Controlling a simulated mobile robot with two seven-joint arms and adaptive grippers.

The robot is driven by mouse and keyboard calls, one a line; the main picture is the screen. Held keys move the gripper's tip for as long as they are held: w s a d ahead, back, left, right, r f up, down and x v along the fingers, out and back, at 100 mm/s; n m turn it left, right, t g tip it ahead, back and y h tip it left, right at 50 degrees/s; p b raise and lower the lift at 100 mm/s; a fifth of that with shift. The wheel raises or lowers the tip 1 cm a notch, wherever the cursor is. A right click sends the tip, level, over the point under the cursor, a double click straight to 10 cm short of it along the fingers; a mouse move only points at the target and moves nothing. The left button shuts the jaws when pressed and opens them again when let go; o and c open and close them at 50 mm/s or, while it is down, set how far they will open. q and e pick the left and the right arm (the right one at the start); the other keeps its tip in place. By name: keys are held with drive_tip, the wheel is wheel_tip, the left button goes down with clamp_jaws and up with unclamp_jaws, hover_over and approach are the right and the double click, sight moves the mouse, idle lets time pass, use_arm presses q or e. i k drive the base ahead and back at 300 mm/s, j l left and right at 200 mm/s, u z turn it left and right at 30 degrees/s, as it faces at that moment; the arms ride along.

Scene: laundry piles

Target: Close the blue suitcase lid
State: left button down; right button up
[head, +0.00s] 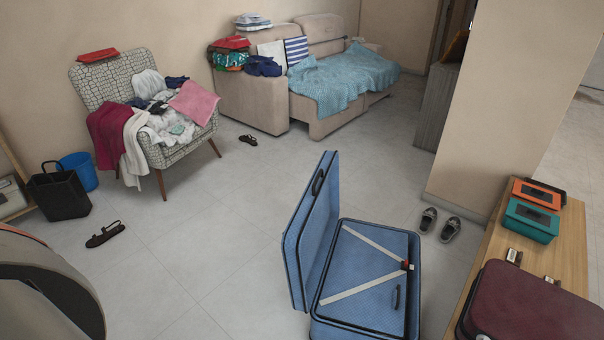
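The blue suitcase (378,293) stands open on the tiled floor at the lower middle of the head view. Its lid (311,228) is raised on the left side, roughly upright and tilted a little, with a dark handle on it. Inside the base, pale straps cross a blue panel and meet at a small red and dark buckle (406,265). The near edge of the suitcase is cut off by the frame's bottom. Neither of my grippers is in view.
A wooden bench (490,262) at right holds a maroon case (533,306) and orange and teal boxes (530,220). Shoes (439,224) lie by the wall corner. A clothes-covered armchair (104,82) and sofa (251,98) stand behind. Floor left of the suitcase is mostly clear, with a sandal (105,234).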

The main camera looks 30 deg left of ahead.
sight(307, 240)
drive_tip(key=i+j+z, duration=0.1)
drive_tip(key=j, duration=0.35)
drive_tip(key=i+j+z, duration=0.15)
drive_tip(key=j, duration=0.35)
drive_tip(key=i+j, duration=0.2)
drive_tip(key=j, duration=0.2)
drive_tip(key=i+j+z, duration=0.1)
drive_tip(key=j, duration=0.25)
drive_tip(key=i+j, duration=0.25)
drive_tip(key=j, duration=0.15)
